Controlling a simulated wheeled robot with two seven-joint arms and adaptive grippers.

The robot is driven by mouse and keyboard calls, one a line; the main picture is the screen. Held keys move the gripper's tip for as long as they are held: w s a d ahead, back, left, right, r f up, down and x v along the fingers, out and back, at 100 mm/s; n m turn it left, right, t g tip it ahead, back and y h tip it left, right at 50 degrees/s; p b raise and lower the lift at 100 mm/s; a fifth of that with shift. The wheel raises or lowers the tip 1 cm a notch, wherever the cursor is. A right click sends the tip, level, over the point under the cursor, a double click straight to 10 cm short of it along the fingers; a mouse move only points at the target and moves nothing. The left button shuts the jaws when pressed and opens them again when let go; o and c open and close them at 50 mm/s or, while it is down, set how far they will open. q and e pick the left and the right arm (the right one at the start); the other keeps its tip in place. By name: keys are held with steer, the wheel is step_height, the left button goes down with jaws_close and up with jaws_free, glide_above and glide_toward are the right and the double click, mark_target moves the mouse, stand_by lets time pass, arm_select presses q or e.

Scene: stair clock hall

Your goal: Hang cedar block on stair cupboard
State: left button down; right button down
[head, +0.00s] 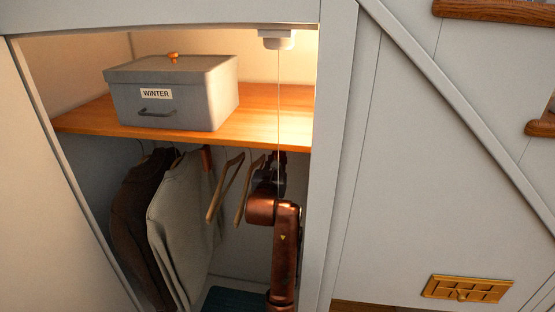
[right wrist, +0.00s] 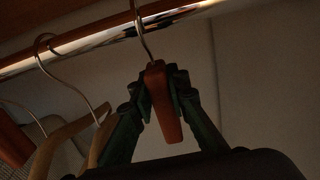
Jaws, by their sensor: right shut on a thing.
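The cedar block (right wrist: 162,105) is a reddish-brown tapered piece with a metal hook, seen in the right wrist view. My right gripper (right wrist: 160,88) is shut on it, a finger on each side. The hook rises in front of the metal rail (right wrist: 90,43); its top is cut off by the frame, so I cannot tell whether it rests on the rail. In the head view my right gripper (head: 270,165) is dark and partly hidden under the shelf of the open stair cupboard (head: 337,150). The block cannot be made out there. My left gripper is not in view.
Wooden hangers (head: 225,187) hang just left of my right gripper, with a pale garment (head: 180,215) and a dark coat (head: 137,215) further left. A grey WINTER box (head: 190,95) stands on the wooden shelf (head: 270,115). A thin cord (head: 279,100) hangs before my right arm.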

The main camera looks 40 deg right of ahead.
steer(key=c, duration=1.8)
jaws_free()
